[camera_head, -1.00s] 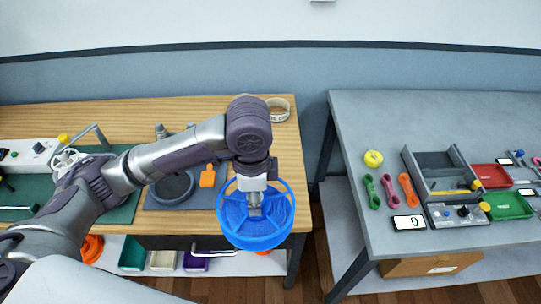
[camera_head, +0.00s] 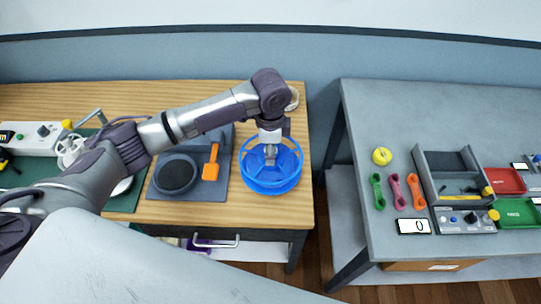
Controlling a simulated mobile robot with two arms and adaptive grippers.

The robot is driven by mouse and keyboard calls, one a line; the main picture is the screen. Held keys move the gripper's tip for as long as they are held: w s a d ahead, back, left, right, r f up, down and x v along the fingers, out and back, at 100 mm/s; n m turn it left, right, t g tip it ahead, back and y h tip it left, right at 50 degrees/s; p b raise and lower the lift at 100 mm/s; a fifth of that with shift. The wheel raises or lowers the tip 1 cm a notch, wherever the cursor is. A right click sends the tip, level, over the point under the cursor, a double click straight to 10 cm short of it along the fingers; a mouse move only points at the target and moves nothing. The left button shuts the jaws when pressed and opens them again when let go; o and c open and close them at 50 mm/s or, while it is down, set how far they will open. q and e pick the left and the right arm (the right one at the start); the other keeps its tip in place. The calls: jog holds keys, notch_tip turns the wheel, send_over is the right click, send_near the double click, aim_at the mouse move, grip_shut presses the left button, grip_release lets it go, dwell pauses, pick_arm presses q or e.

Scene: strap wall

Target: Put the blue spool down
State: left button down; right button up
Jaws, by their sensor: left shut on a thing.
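The blue spool (camera_head: 271,180) is an open-spoked round reel at the right end of the wooden table (camera_head: 222,216). My left gripper (camera_head: 270,160) points down into the middle of the spool and is shut on it. The spool is seen from above and looks about level. I cannot tell whether its underside touches the tabletop. My right gripper is not in view.
Left of the spool lies a grey mat with a dark round pad (camera_head: 175,174) and an orange scraper (camera_head: 211,166). A tape roll (camera_head: 293,98) sits behind my arm. A gap separates the wooden table from the grey table (camera_head: 374,110).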

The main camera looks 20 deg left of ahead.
pick_arm(q)
jog(key=shift+w, duration=0.2)
jog(key=shift+f, duration=0.35)
notch_tip(320, 180, down, 2)
jog(key=shift+s+f+p, duration=0.15)
jog(key=shift+p, duration=0.45)
jog(key=shift+f, duration=0.5)
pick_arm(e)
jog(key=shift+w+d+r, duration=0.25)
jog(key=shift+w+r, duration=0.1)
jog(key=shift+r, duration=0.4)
pick_arm(q)
jog(key=shift+f, duration=0.1)
jog(key=c, duration=0.6)
grip_release()
